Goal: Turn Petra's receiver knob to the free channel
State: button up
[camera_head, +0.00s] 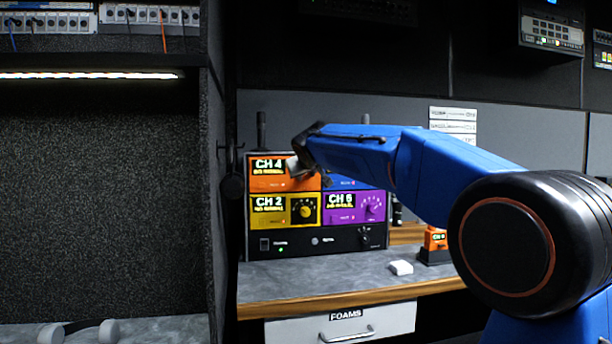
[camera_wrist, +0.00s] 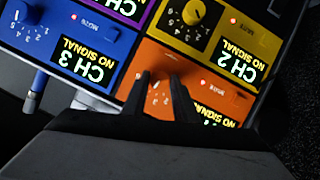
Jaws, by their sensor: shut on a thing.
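A receiver rack (camera_head: 290,248) stands on the counter with four coloured modules. The orange module (camera_head: 268,183) at top left reads CH 4, with "no signal" under it. The blue module (camera_head: 340,184) at top right is partly behind my arm; in the wrist view it reads CH 3. The yellow module (camera_head: 270,218) reads CH 2. The purple module (camera_head: 340,216) reads CH 5 or CH 6. My gripper (camera_head: 300,168) is at the orange module's right end. In the wrist view, my gripper (camera_wrist: 160,76) is shut on the orange module's knob, which its fingers mostly hide. No name shows legibly.
A small orange device (camera_head: 436,239) with a lit display stands on the counter right of the rack. A small white block (camera_head: 401,267) lies before it. Printed strips (camera_head: 453,122) hang on the wall. A drawer (camera_head: 345,326) reads FOAMS. A dark partition stands left of the rack.

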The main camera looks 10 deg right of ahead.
jog(key=o, duration=1.1)
jog(key=shift+c, duration=0.2)
jog(key=v, duration=1.7)
jog(key=shift+s, duration=0.2)
jog(key=shift+d, duration=0.15)
jog(key=s+d+f+m+g, duration=0.1)
jog(key=s+d+f+g, duration=0.2)
jog(key=s+f, duration=1)
jog(key=s+d+f+g+y, duration=0.1)
jog(key=s+d+f+g, duration=0.2)
jog(key=s+f, duration=1.1)
jog(key=s+d+f+m+g+y, duration=0.1)
jog(key=s+d+f+g, duration=0.1)
jog(key=s+f, duration=1.1)
notch_tip(320, 180, down, 6)
jog(key=shift+s+d+f+m+g, duration=0.3)
jog(key=shift+d+g, duration=0.1)
jog(key=shift+d, duration=0.3)
